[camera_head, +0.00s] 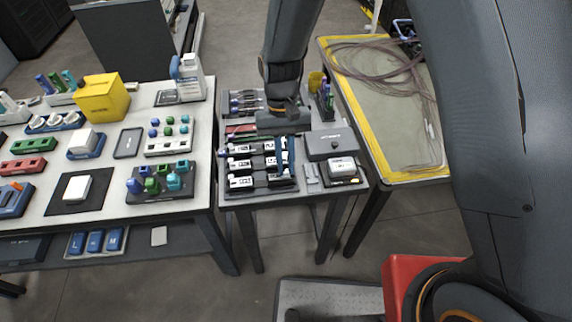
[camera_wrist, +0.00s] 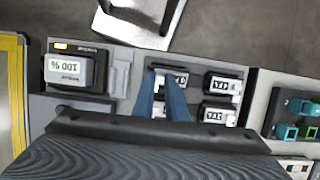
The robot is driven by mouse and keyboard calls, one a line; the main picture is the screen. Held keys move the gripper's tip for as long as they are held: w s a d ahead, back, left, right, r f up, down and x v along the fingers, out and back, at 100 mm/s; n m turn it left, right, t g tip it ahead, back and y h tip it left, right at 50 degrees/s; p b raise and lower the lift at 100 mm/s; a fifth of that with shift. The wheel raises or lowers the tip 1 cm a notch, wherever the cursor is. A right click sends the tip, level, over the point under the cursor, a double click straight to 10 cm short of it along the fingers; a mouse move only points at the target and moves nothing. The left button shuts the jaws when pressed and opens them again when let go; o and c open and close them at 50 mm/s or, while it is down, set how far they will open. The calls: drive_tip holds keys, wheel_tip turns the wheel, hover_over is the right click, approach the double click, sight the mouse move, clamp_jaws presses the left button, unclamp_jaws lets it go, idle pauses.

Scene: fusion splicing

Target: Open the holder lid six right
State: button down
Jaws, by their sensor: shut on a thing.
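A dark rack (camera_head: 262,188) on the middle table carries white holders with black-marked labels in two columns. My gripper (camera_head: 286,168) reaches down over the right column from behind, its two blue fingers pointing at the front row. In the wrist view my gripper (camera_wrist: 166,84) is shut on the lid of the front right holder (camera_wrist: 177,79), whose label shows between the fingers. Its label is too small to read surely, and the fingers hide part of the lid. The left-column front holder (camera_head: 241,182) stands apart from the fingers; it also shows in the wrist view (camera_wrist: 222,86).
A grey box (camera_head: 331,144) and a device with a lit white screen (camera_head: 342,167) stand right of the rack. Small grey pieces (camera_head: 312,174) lie between. A left table (camera_head: 216,150) holds blocks and a yellow box (camera_head: 102,98). A yellow-edged table (camera_head: 405,172) is at right.

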sight(286, 171)
drive_tip(key=w+g+b, duration=0.1)
drive_tip(key=g, duration=0.1)
drive_tip(key=w+f+g+h+b, duration=0.1)
drive_tip(key=g+b, duration=0.1)
drive_tip(key=shift+a, duration=0.2)
drive_tip(key=g+b, duration=0.2)
drive_tip(key=b, duration=0.1)
drive_tip(key=g+h+b, duration=0.1)
drive_tip(key=shift+w+a+f, duration=0.1)
drive_tip(key=shift+w+f, duration=0.15)
drive_tip(key=shift+w, duration=0.1)
drive_tip(key=shift+w+g+b, duration=0.2)
drive_tip(key=shift+g+b, duration=1)
drive_tip(key=shift+b, duration=0.15)
drive_tip(key=shift+h, duration=0.3)
